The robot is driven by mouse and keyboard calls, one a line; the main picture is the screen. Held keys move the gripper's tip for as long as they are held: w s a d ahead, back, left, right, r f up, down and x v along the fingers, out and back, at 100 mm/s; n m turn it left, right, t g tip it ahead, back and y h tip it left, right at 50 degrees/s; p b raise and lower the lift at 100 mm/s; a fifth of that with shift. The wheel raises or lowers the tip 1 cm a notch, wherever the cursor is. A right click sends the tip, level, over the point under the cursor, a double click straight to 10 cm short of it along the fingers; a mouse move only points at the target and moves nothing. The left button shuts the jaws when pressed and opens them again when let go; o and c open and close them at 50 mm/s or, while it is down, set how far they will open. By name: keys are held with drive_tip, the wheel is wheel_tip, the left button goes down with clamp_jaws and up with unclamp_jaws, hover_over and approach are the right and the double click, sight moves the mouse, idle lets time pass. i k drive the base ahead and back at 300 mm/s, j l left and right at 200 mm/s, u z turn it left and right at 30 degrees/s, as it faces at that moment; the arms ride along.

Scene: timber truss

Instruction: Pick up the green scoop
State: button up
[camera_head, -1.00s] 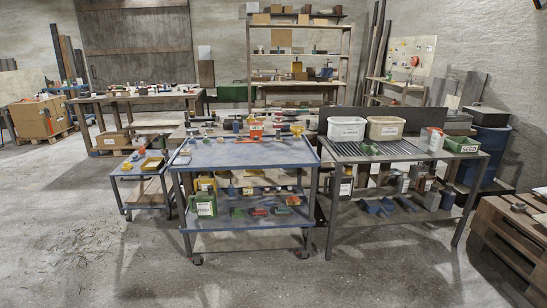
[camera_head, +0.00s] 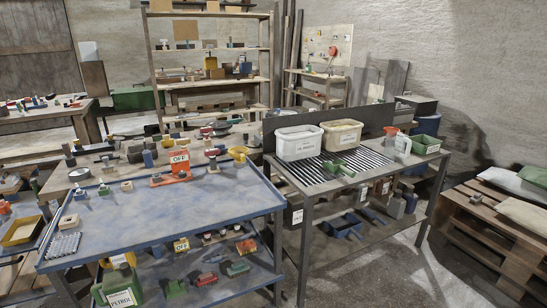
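A small dark-green object (camera_head: 340,167) with a handle-like part lies on the slatted top of the grey metal table (camera_head: 384,187), in front of the white tubs. It looks like the green scoop, but it is too small to be sure. Nothing covers it. My gripper is not in view.
A blue cart (camera_head: 160,207) stands to the left. A pallet stack (camera_head: 487,222) is at right. Bare floor shows between the table and the pallets.

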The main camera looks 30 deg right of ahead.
sight(338, 166)
drive_tip(key=i+z, duration=0.15)
drive_tip(key=i, duration=0.3)
drive_tip(key=i+j+z, duration=0.15)
drive_tip(key=i, duration=0.3)
drive_tip(key=i+j+z, duration=0.15)
drive_tip(key=i, duration=0.3)
drive_tip(key=i+j+z, duration=0.15)
drive_tip(key=i, duration=0.3)
